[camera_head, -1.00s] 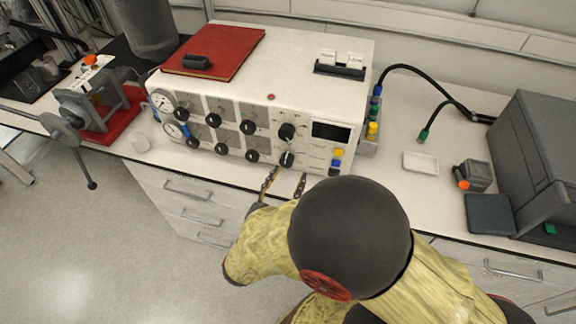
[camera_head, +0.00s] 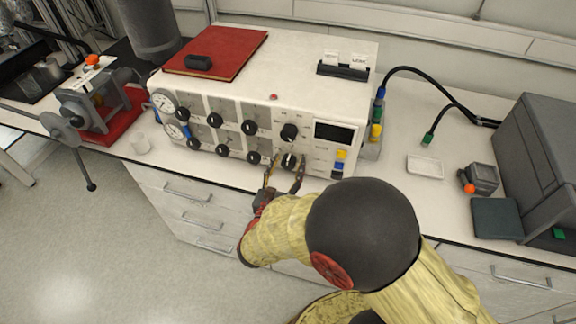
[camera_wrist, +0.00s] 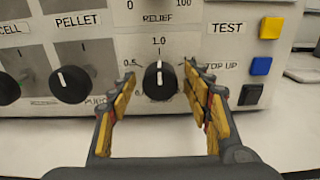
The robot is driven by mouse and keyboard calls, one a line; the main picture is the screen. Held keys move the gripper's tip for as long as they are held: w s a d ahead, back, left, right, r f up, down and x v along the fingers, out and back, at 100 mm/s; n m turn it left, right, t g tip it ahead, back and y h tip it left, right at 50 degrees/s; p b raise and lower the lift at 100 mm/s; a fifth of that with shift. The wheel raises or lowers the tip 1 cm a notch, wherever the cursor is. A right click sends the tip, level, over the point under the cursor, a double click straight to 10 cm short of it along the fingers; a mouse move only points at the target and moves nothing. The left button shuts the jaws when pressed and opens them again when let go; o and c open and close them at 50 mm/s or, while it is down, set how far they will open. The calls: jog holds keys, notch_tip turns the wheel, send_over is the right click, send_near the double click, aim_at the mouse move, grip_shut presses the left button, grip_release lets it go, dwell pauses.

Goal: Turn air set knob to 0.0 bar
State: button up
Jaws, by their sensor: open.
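A black round knob (camera_wrist: 159,80) with a white pointer line sits low on the white control panel. It has marks 0.5 at its left and 1.0 above; the pointer stands upright, towards 1.0. Its own name label cannot be read. It also shows in the head view (camera_head: 289,161), at the lower right of the knob rows. My gripper (camera_wrist: 160,84) is open, with its fingers on the left and right of the knob. In the head view my gripper (camera_head: 284,174) is at the panel front. Contact with the knob cannot be told.
Knob labelled PELLET (camera_wrist: 70,83) is left of my left finger. Yellow (camera_wrist: 271,28), blue (camera_wrist: 261,66) and black (camera_wrist: 250,94) buttons are close by the right finger. A relief knob (camera_head: 289,132) and a dark display (camera_head: 334,133) are above. The bench edge is below.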

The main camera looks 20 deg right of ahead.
jog(key=shift+c, duration=1.1)
jog(key=c, duration=0.9)
jog(key=shift+c, duration=0.2)
jog(key=shift+p, duration=0.35)
